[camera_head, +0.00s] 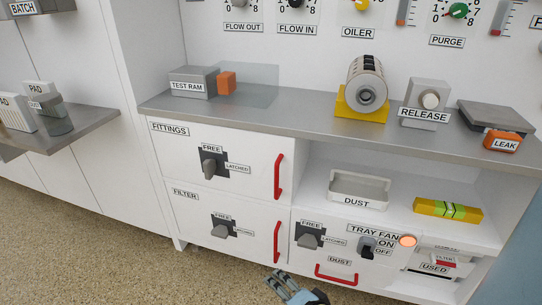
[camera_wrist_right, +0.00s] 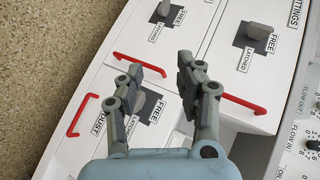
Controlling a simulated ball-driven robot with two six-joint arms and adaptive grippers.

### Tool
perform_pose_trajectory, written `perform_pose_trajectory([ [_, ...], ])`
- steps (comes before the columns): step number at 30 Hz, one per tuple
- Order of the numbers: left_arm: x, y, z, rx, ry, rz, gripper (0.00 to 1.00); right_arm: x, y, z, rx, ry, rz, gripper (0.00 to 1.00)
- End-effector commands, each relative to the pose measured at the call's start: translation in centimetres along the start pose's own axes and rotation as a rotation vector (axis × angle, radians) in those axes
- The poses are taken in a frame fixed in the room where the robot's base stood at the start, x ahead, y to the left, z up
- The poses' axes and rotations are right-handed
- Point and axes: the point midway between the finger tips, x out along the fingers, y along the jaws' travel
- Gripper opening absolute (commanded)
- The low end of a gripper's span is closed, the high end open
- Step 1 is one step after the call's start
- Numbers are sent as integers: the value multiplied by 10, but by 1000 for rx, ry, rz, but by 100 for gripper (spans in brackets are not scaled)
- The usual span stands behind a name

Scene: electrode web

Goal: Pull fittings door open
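The fittings door (camera_head: 240,185) is a white panel at the upper left of the cabinet, flush with its front. Its upright red bar handle (camera_head: 279,176) is on its right edge. Its grey latch knob (camera_head: 209,167) lines up with FREE. My right gripper (camera_head: 284,286) is at the bottom of the head view, below and apart from that handle. In the right wrist view my right gripper (camera_wrist_right: 160,68) is open and empty. There the fittings handle (camera_wrist_right: 244,103) lies right of the fingers, its near end close behind one in the picture. My left gripper is out of view.
The filter door (camera_head: 250,218), with its own red handle (camera_head: 277,241), is below. The dust drawer (camera_head: 312,262) has a low red handle (camera_head: 336,275). The grey counter (camera_head: 290,108) juts above the doors. Speckled floor (camera_head: 90,235) lies open in front.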

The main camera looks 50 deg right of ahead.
Motion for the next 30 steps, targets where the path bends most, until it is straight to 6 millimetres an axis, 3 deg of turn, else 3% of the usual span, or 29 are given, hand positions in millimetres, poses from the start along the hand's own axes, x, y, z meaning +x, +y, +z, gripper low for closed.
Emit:
perform_pose_trajectory([
  [1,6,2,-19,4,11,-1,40,23,-42,-7,296,82,-165,36],
  [3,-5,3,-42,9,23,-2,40,33,-102,-30,713,167,-393,36],
  [4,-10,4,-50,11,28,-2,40,33,-121,-40,884,193,-485,36],
  [6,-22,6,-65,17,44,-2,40,30,-153,-63,1247,233,-678,36],
  [10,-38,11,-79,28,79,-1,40,23,-173,-85,1690,265,-895,36],
  [13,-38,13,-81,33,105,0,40,26,-178,-84,1777,255,-926,36],
  [20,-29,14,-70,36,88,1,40,36,-178,-85,1778,248,-931,36],
  [30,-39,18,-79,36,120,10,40,78,-195,-127,1772,246,-931,36],
])
